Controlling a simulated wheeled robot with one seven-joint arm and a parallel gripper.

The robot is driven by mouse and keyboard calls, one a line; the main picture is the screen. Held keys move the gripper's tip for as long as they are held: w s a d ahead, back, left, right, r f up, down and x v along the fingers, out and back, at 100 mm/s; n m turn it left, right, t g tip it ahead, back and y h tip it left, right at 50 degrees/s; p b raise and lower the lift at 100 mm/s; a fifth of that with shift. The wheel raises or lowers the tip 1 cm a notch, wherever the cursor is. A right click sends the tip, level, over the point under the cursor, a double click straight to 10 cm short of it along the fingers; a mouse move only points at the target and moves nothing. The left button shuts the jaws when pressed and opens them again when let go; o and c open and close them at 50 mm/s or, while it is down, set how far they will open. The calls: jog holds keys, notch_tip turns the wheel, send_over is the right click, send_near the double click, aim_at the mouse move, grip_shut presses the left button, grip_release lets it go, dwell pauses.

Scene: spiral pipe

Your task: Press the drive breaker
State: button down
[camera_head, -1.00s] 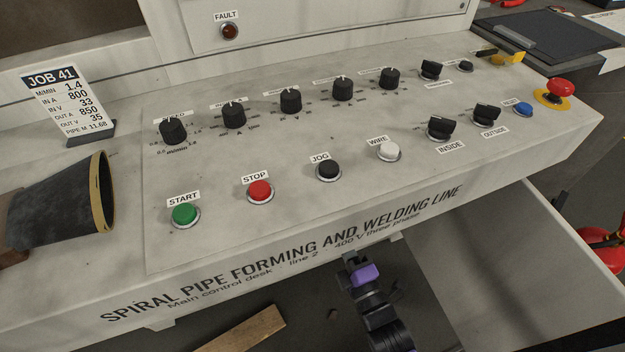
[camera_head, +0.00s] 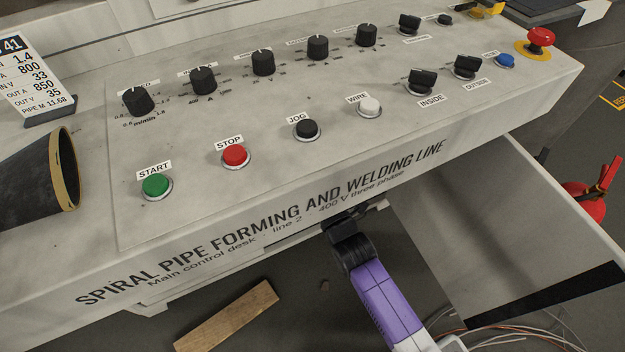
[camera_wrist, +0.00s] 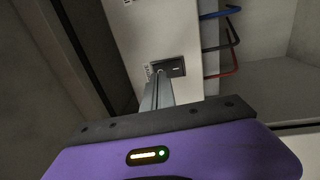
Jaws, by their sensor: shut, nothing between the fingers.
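In the wrist view, a small dark switch with a light mark, which looks like the breaker (camera_wrist: 176,67), sits on a pale panel (camera_wrist: 150,30). A label beside it is too small to read. My gripper (camera_wrist: 160,74) is shut and empty, its narrow fingertips at the left part of the switch. I cannot tell whether they touch it. In the head view, my purple and black wrist (camera_head: 375,290) reaches under the front of the control desk (camera_head: 230,215). The fingertips and the breaker are hidden there.
Blue, black and red wires (camera_wrist: 222,45) loop out right of the panel. The desk top holds START (camera_head: 156,187), STOP (camera_head: 235,155) and other controls. A pale open drawer or tray (camera_head: 480,230) juts out to the right. A wooden plank (camera_head: 228,318) lies on the floor.

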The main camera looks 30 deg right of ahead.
jog(key=shift+w+r, duration=0.15)
jog(key=shift+w, duration=1.25)
jog(key=shift+w+r+b, duration=0.15)
jog(key=shift+w+b, duration=0.1)
jog(key=shift+b, duration=0.1)
jog(key=shift+s, duration=0.1)
